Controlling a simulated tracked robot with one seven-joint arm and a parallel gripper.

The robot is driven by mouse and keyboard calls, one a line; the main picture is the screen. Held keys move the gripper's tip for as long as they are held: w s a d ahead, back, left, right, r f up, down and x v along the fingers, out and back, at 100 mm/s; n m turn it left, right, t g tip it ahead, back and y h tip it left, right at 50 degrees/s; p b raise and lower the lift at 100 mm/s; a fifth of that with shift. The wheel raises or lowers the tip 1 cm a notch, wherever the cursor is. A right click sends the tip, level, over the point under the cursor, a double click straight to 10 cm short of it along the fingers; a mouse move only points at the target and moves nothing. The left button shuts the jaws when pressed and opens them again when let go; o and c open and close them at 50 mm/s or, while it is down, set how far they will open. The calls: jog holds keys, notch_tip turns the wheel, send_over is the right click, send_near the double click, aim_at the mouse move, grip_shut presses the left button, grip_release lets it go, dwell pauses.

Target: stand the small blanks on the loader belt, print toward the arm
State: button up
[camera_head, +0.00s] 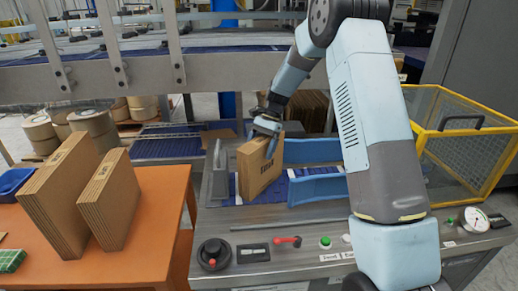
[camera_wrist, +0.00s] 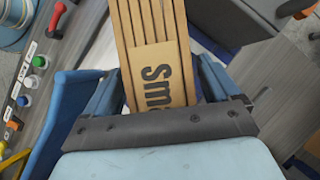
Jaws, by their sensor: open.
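A bundle of brown cardboard blanks (camera_head: 258,170) stands upright on the blue loader belt (camera_head: 230,201), beside the blue side guides. In the wrist view the bundle (camera_wrist: 150,30) carries a label reading "sma", the rest hidden by my gripper; this print faces the wrist camera. My gripper (camera_head: 267,125) is at the top of the bundle, open, with one blue finger on each side of it in the wrist view (camera_wrist: 155,88). I cannot tell whether the fingers touch it.
An orange table (camera_head: 157,215) at left holds a taller blank bundle (camera_head: 62,195) and a shorter one (camera_head: 108,200). Blue guides (camera_head: 317,188) border the belt. A panel with a red lever (camera_head: 288,241) and a green button (camera_head: 324,242) lies in front. A yellow-framed cage (camera_head: 470,140) stands at right.

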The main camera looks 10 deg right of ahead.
jog(key=v, duration=1.1)
jog(key=shift+w+d+r, duration=0.15)
jog(key=shift+r, duration=0.45)
jog(key=s+d+r+n+t+h, duration=0.1)
jog(key=s+d+r+n+t, duration=0.15)
jog(key=s+r, duration=0.65)
jog(key=s+d+r+n+t+h, duration=0.15)
jog(key=s+d+r, duration=0.35)
jog(key=s, duration=0.6)
jog(key=s+d+n+t+h, duration=0.1)
jog(key=s+d+n+t, duration=0.2)
jog(key=s, duration=1.8)
jog(key=shift+s+d+n+t+h, duration=0.15)
jog(key=shift+s+n+t+h, duration=0.2)
jog(key=shift+n+t, duration=0.8)
jog(key=shift+f+m+t, duration=0.1)
jog(key=shift+m+t, duration=0.15)
